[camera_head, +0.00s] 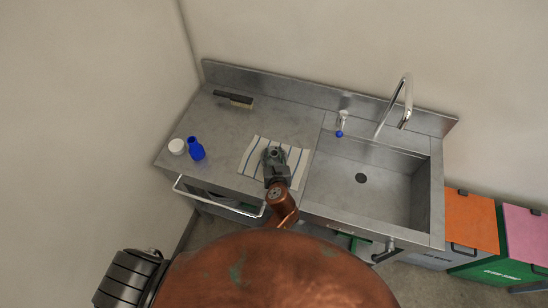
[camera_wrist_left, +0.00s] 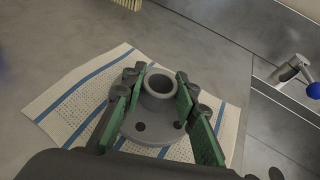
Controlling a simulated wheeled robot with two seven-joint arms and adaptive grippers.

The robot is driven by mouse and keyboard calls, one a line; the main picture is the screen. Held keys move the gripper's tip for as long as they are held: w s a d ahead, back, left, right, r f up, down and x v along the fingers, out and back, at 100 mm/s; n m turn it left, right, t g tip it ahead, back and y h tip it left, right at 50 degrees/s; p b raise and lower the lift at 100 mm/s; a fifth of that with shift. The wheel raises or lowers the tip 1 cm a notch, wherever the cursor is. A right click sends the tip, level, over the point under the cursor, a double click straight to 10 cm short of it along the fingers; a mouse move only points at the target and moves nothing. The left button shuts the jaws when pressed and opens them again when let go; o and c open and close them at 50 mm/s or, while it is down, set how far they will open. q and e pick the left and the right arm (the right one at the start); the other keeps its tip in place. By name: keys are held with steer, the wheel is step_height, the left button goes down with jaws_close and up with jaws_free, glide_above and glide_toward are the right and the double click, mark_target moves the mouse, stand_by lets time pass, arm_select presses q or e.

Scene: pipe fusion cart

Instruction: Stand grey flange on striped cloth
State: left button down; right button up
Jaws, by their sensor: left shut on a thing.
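The grey flange (camera_head: 274,152) is a round base with a short hollow neck; its neck (camera_wrist_left: 160,84) points up in the left wrist view. My left gripper (camera_head: 275,160) is shut on the flange, with a green-padded finger on each side of the neck in the left wrist view (camera_wrist_left: 157,97). The striped cloth (camera_head: 252,160), white with blue stripes, lies flat under the flange; it also shows in the left wrist view (camera_wrist_left: 62,107). The flange looks upright over the cloth. I cannot tell whether its base touches the cloth. My right gripper is not in view.
On the steel counter (camera_head: 225,125) are a brush (camera_head: 234,99), a blue bottle (camera_head: 196,149) and a white jar (camera_head: 177,146). The sink (camera_head: 375,180) with its faucet (camera_head: 395,105) and a blue-tipped tap (camera_head: 340,126) lies right of the cloth.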

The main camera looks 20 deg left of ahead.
arm_select(q)
step_height(320, 180, down, 2)
steer(key=shift+f, duration=0.25)
